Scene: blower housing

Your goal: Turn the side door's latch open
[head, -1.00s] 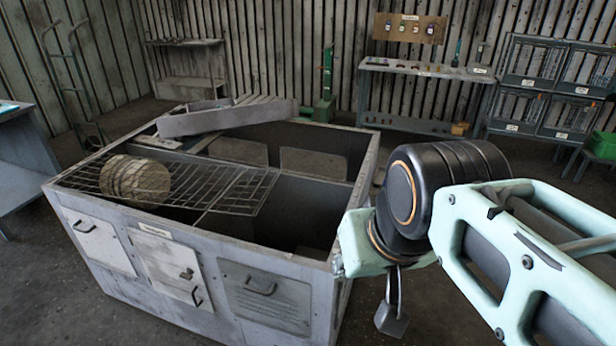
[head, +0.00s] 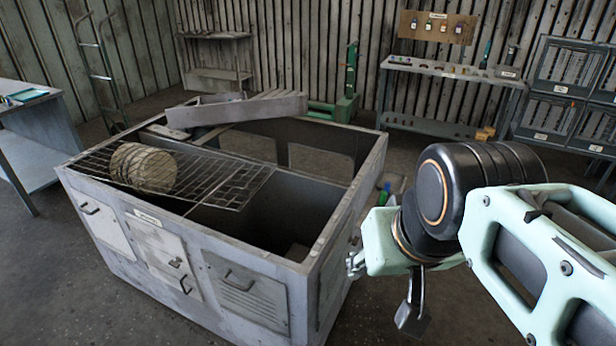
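The grey blower housing (head: 85,240) stands open-topped in the middle. Its front face has a left door (head: 98,225), a labelled middle door (head: 158,245) with a small dark latch (head: 177,263) and a handle, and a slatted right door (head: 250,295). Its right side face shows a panel (head: 330,285), seen at a steep angle; I cannot make out a latch on it. My arm reaches in from the right, beside that face.
A wire rack (head: 225,180) with round discs (head: 143,167) and a loose grey beam (head: 237,110) lie across the housing top. A workbench (head: 40,130) stands left, a shelf table (head: 450,70) and drawer cabinets (head: 565,95) behind. Floor in front is clear.

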